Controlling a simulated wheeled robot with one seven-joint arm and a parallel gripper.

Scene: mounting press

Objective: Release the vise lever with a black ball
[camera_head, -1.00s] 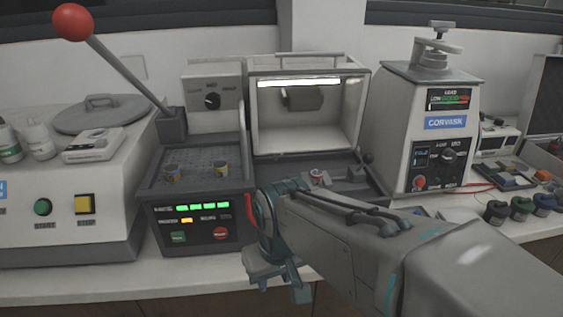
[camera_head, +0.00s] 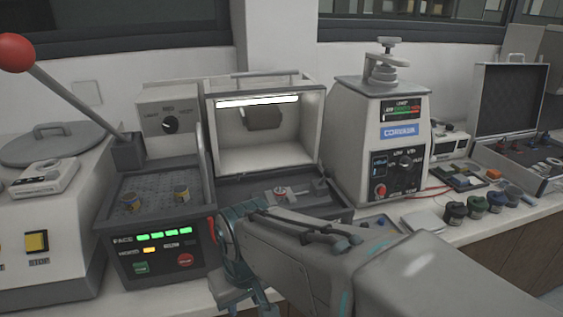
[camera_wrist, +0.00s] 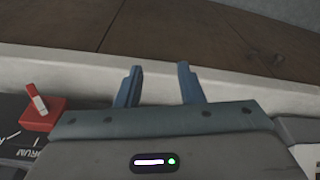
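A small vise (camera_head: 283,192) sits in the dark tray in front of the open lit cabinet, with something small and reddish in it. A short dark lever with a black ball (camera_head: 321,183) appears at the tray's right side, small and hard to make out. My gripper (camera_head: 245,303) hangs low in front of the bench edge, left of and below the vise, pointing down. In the wrist view, my gripper (camera_wrist: 160,85) has its two blue fingers apart with nothing between them. The vise and its lever are not in the wrist view.
A red-ball lever (camera_head: 15,52) stands at the left, above the grey-panelled press unit (camera_head: 150,245). The open cabinet (camera_head: 262,140) is behind the vise tray. The Corvask machine (camera_head: 385,140) stands right of it. Several small dark jars (camera_head: 475,206) and an open case (camera_head: 515,165) are farther right.

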